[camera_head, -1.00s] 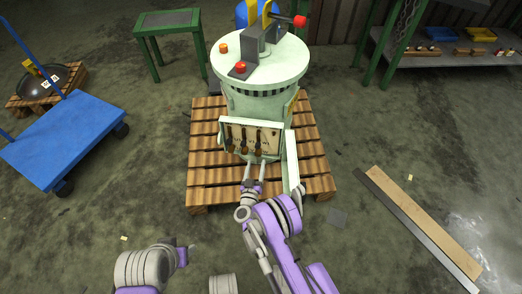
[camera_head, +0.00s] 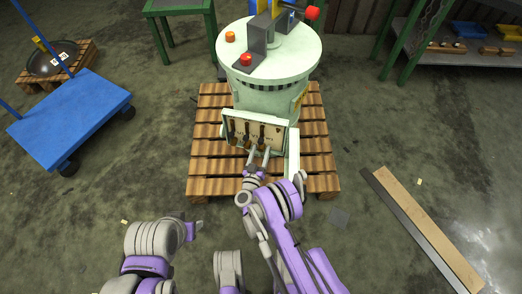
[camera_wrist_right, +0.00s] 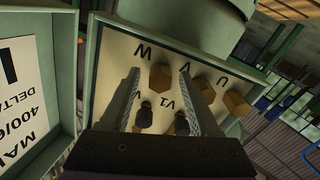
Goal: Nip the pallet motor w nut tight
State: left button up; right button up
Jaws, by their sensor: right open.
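The pale green motor (camera_head: 268,98) stands on a wooden pallet (camera_head: 205,165), its terminal box (camera_head: 240,124) open at the front. In the right wrist view the terminal panel (camera_wrist_right: 120,50) shows upside-down letters W, V and U, with a brass-coloured nut beside each. The W nut (camera_wrist_right: 160,77) appears between the tips of my right gripper (camera_wrist_right: 160,72), which is open; contact cannot be told. In the head view my right gripper (camera_head: 260,151) reaches the box's lower edge. My left gripper (camera_head: 194,230) is low at the left, away from the motor, its fingers unclear.
The box's open lid (camera_head: 293,152) stands just right of my right gripper; its label shows in the wrist view. A blue cart (camera_head: 70,118) is at left, a green table (camera_head: 178,8) behind. Planks (camera_head: 425,225) lie on the floor at right.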

grip_shut()
jog(key=shift+m, duration=0.4)
jog(key=m+p, duration=0.1)
jog(key=m, duration=0.3)
jog(key=shift+m, duration=0.4)
jog(key=m, duration=1.2)
jog(key=shift+m, duration=0.4)
jog(key=m, duration=0.5)
jog(key=shift+m, duration=0.4)
